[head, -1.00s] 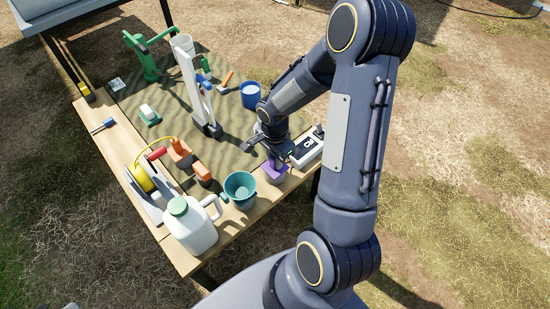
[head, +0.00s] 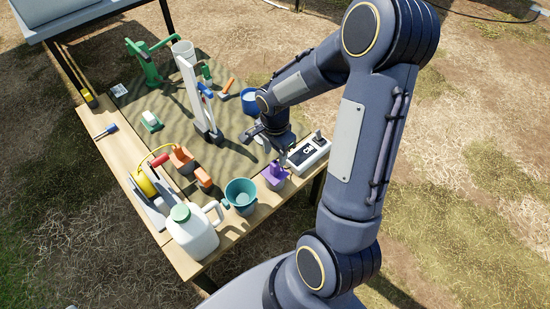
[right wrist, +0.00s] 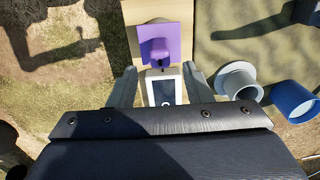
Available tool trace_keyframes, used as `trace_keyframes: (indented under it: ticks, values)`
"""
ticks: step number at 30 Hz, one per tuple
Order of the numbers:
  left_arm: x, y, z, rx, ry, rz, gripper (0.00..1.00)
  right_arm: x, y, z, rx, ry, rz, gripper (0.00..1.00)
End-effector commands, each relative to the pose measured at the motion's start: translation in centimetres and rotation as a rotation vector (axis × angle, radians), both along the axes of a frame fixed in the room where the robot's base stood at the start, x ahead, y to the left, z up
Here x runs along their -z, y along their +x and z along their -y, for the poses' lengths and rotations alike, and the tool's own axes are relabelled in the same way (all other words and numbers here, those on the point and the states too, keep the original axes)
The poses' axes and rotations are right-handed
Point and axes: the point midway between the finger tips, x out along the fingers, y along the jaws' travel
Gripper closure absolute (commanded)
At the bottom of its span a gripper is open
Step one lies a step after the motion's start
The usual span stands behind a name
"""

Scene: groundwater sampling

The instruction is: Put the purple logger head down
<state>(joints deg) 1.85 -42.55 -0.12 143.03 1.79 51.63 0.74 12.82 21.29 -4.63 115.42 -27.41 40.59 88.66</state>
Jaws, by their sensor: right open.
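The purple logger head (head: 275,172) rests at the table's front right edge, between the teal bucket and the white meter box. It also shows in the right wrist view (right wrist: 158,45) as a purple square with a rounded knob, over bare wood. My right gripper (head: 270,145) is open and above the table, behind the logger head and apart from it. In the right wrist view its two fingers (right wrist: 159,82) are spread with nothing held; the white meter box (right wrist: 164,88) shows below, between them. My left gripper is not in view.
The white meter box (head: 309,153) stands right of the logger head. A teal bucket (head: 240,195) and a white jug (head: 192,235) stand to its left. A tall white stand (head: 190,90) and a blue cup (head: 250,101) are farther back. The mat's middle is fairly clear.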

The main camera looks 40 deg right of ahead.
Motion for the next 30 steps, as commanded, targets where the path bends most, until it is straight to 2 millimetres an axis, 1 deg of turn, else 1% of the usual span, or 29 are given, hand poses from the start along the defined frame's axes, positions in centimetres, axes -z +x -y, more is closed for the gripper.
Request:
trace_keyframes:
  ticks: [1, 3, 6, 11, 14, 15, 17, 20, 21, 24, 27, 30]
  values:
    - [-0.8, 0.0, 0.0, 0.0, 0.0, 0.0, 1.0, -1.6, 0.1, 0.0, 0.0, -0.002, 0.005, 0.55]
    - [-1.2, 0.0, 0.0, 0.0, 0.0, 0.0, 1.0, -2.9, 0.1, 0.0, -0.001, -0.001, 0.004, 0.55]
    - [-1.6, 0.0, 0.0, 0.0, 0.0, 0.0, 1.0, -4.3, 0.0, 0.0, -0.001, -0.001, 0.002, 0.55]
    - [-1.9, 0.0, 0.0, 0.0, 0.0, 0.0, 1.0, -5.7, 0.0, 0.0, -0.005, 0.001, 0.003, 0.55]
    - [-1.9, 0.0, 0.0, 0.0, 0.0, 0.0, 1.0, -6.9, -0.5, -0.4, -0.05, 0.012, 0.024, 0.55]
    - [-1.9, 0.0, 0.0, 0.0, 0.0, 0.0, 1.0, -7.7, -0.9, -0.7, -0.087, 0.021, 0.042, 0.55]
    - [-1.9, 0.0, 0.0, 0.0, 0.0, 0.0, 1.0, -9.3, -1.7, -1.4, -0.168, 0.036, 0.081, 0.55]
    - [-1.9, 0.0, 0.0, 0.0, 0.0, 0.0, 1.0, -12.3, -3.9, -3.1, -0.354, 0.061, 0.171, 0.55]
    - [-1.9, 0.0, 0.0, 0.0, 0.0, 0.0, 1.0, -13.3, -4.9, -3.9, -0.439, 0.069, 0.21, 0.55]
    - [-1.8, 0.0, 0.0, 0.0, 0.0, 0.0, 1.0, -15.6, -7.5, -5.9, -0.655, 0.072, 0.316, 0.55]
    - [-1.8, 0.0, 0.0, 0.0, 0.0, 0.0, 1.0, -17.1, -10.1, -7.8, -0.865, 0.053, 0.424, 0.55]
    - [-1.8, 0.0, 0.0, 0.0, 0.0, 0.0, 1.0, -17.9, -12.2, -9.5, -1.044, 0.02, 0.517, 0.55]
